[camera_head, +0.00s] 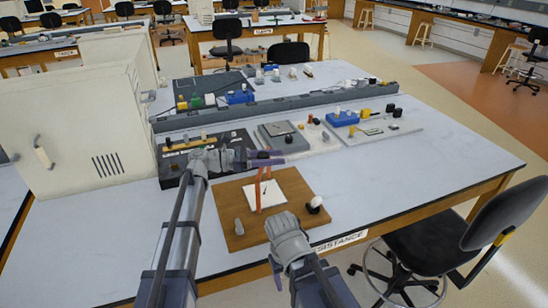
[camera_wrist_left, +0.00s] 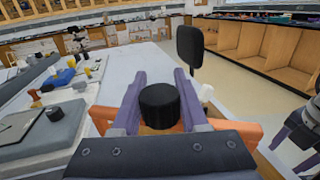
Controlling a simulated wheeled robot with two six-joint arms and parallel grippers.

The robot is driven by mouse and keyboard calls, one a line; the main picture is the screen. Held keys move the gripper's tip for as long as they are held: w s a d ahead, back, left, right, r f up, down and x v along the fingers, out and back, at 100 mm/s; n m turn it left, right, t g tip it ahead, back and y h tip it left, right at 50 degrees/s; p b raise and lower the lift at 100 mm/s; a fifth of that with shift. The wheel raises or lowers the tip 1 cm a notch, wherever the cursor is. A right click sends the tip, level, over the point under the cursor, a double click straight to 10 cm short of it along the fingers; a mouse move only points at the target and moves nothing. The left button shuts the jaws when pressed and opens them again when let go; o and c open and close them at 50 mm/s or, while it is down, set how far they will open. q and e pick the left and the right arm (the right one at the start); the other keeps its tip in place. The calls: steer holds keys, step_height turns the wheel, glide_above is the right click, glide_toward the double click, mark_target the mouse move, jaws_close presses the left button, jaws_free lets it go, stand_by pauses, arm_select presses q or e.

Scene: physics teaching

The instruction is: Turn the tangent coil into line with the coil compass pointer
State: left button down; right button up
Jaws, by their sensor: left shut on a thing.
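The tangent coil (camera_head: 258,190) is an orange upright frame on a brown wooden board (camera_head: 234,232). It looks narrow, seen nearly edge-on in the head view. A white compass card (camera_head: 291,189) lies under it, with a small dark pointer partly hidden by the coil. My left gripper (camera_head: 268,157) is above the coil, its purple fingers shut on the black knob (camera_wrist_left: 159,106) on top. In the left wrist view the orange coil (camera_wrist_left: 242,130) shows on both sides of the fingers.
A grey peg (camera_head: 239,227) and a black-topped white knob (camera_head: 315,205) stand on the board. Other apparatus boards (camera_head: 380,127) lie behind, before a long grey rail (camera_head: 280,103). A large cream cabinet (camera_head: 75,120) stands at left. The table's right side (camera_head: 450,160) is clear.

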arm_select(q)
steer(key=shift+c, duration=2.2)
jaws_free()
steer(key=a, duration=0.7)
steer(key=shift+s+a, duration=0.2)
steer(key=shift+a, duration=0.2)
